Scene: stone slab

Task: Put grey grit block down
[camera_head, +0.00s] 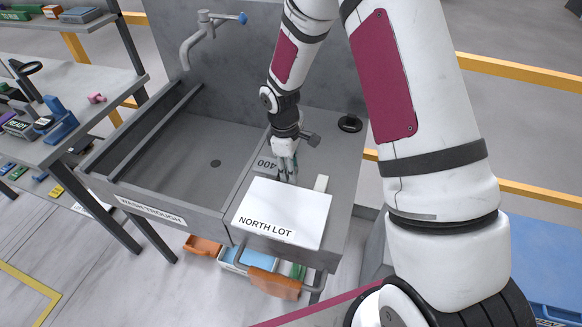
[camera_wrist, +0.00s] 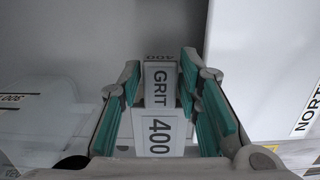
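The grey grit block (camera_wrist: 160,107) has white labels reading GRIT and 400. In the wrist view it sits between the teal pads of my gripper (camera_wrist: 161,75), which lie close along both its sides. My gripper looks shut on it. In the head view my gripper (camera_head: 286,172) points down just above or at the stone slab (camera_head: 333,152), behind the NORTH LOT board. A 400 marking (camera_head: 266,163) shows just left of the fingers. The block's underside is hidden, so I cannot tell whether it touches the slab.
The white NORTH LOT board (camera_head: 285,208) lies directly in front of my gripper. A small pale block (camera_head: 321,183) stands to its right. A dark ring (camera_head: 350,124) lies at the slab's back right. The wash trough (camera_head: 190,150) opens to the left, with a tap (camera_head: 203,35) behind.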

